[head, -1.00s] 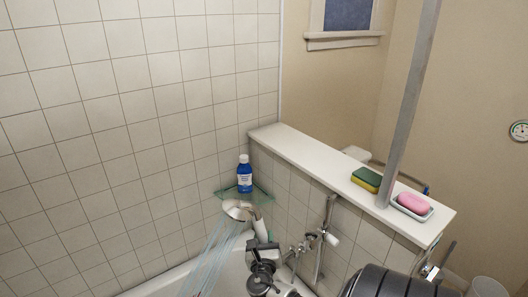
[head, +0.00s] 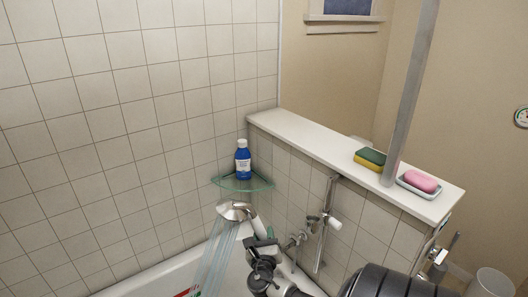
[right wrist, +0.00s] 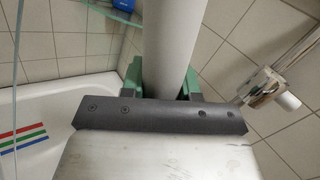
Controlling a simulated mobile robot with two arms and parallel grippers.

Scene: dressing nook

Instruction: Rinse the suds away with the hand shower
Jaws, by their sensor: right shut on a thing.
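The hand shower (head: 235,211) has a pale round head and a light handle, and water streams (head: 213,262) run from it down and to the left. My right gripper (head: 263,243) is shut on the handle, above the bathtub. In the right wrist view the pale handle (right wrist: 174,45) stands between the green-lined fingers of my right gripper (right wrist: 162,88). The white bathtub (right wrist: 50,110) shows red, green and blue stripes on its floor. I cannot make out suds in these views. My left gripper is not in view.
A blue bottle (head: 243,160) stands on a glass corner shelf (head: 262,184) just above the shower head. A tap with a rail (head: 327,225) is on the tiled half wall. A sponge (head: 370,159) and pink soap (head: 420,181) in a dish lie on its ledge (head: 310,136), near a grey pole (head: 410,95).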

